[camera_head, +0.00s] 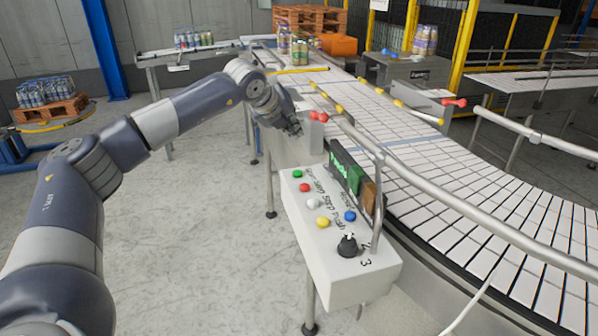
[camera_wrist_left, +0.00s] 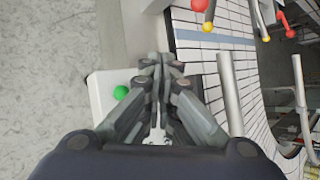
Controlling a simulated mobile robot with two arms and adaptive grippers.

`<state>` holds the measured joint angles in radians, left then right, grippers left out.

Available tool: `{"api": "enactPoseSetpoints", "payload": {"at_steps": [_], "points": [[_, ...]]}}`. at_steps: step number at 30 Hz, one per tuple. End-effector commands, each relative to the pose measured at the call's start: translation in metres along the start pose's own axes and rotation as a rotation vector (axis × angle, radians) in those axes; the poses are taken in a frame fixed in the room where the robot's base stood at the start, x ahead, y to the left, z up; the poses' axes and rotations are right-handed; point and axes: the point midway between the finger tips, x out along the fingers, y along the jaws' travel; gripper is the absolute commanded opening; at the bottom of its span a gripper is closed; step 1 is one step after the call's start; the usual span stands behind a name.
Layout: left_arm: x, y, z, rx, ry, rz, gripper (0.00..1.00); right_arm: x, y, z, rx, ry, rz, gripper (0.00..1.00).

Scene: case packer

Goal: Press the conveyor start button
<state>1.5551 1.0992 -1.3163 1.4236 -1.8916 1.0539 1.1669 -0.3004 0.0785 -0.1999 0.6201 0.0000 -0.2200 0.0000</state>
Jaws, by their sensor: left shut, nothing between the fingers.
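A white control box (camera_head: 358,287) stands beside the conveyor. Its top carries a green button (camera_head: 297,174), a red button (camera_head: 305,187), a white button (camera_head: 313,204), a yellow button (camera_head: 322,222), a blue button (camera_head: 350,216) and a black rotary knob (camera_head: 347,246). My left gripper (camera_head: 297,131) is shut and empty, beyond the far end of the box and apart from the buttons in the head view. In the left wrist view the shut fingers (camera_wrist_left: 163,62) are right of the green button (camera_wrist_left: 121,92). The other buttons are hidden there. My right gripper is not in view.
A small display panel (camera_head: 350,172) rises along the box's conveyor side. A metal guide rail (camera_head: 440,190) runs along the curved white conveyor (camera_head: 450,220). Red and yellow knobs (camera_head: 318,117) stick out near my gripper. Open floor (camera_head: 200,250) lies left of the box.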

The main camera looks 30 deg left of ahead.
Motion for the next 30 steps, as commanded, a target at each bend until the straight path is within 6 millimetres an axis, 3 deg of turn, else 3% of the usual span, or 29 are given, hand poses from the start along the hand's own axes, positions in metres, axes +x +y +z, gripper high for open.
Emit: {"api": "enactPoseSetpoints", "payload": {"at_steps": [11, 22, 30], "points": [[0.014, 0.011, -0.011, 0.002, 0.001, 0.001, 0.0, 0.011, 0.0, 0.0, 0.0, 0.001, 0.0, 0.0], [0.052, 0.038, -0.038, 0.001, 0.001, 0.0, 0.0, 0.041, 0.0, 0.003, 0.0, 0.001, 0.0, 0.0], [0.062, 0.045, -0.045, 0.002, 0.0, -0.001, 0.0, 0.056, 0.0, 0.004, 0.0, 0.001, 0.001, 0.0]]}}
